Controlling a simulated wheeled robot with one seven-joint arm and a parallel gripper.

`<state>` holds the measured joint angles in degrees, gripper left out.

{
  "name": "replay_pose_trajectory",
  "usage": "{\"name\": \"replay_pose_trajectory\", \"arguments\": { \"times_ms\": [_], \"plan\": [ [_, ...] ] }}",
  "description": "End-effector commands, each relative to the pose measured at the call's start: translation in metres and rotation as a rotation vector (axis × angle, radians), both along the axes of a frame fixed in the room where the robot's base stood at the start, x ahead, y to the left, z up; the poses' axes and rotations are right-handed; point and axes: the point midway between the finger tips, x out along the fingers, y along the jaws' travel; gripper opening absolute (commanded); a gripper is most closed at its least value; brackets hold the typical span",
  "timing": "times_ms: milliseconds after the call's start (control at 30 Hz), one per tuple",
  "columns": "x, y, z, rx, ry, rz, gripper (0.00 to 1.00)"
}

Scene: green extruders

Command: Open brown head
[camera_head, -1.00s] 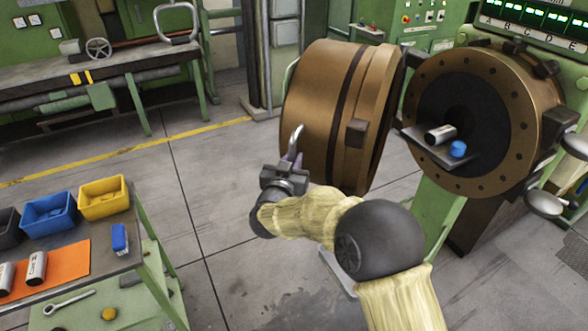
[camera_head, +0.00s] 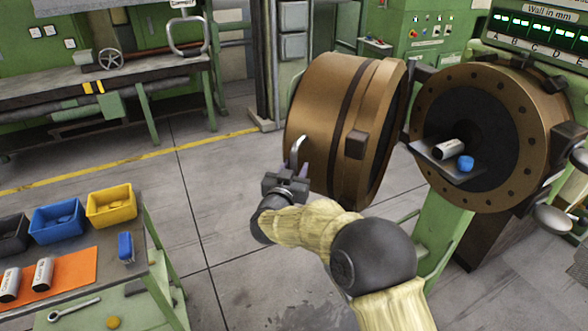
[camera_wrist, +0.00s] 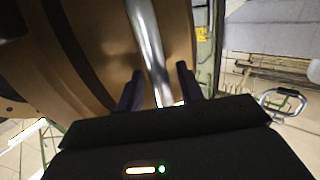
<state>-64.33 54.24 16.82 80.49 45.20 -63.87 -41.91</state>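The brown head (camera_head: 325,120), a thick bronze-coloured round cover, stands swung out on its hinge, apart from the round extruder face (camera_head: 535,140) at right. A curved silver handle (camera_head: 297,150) sits on its outer side. My gripper (camera_head: 293,172) is at the lower end of this handle. In the wrist view, my gripper's two dark fingers (camera_wrist: 158,85) stand on either side of the silver handle (camera_wrist: 147,40), with gaps visible beside it. The fingers look open around the handle; contact cannot be made out. The brown head (camera_wrist: 85,45) fills the left of that view.
A small shelf (camera_head: 425,152) at the extruder opening holds a metal cylinder (camera_head: 448,149) and a blue cap (camera_head: 466,163). A table at left carries blue (camera_head: 57,219) and yellow (camera_head: 110,205) bins. The floor (camera_head: 225,220) between is clear.

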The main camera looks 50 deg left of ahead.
Motion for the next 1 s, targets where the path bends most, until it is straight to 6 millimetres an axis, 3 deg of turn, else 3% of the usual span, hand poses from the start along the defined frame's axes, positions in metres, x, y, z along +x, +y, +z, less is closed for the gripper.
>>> {"name": "replay_pose_trajectory", "arguments": {
  "times_ms": [367,1000],
  "plan": [
    [-0.020,-0.011,-0.002,0.000,0.002,0.003,0.37],
    [-0.122,-0.079,-0.003,0.000,0.000,0.003,0.37]
  ]
}}
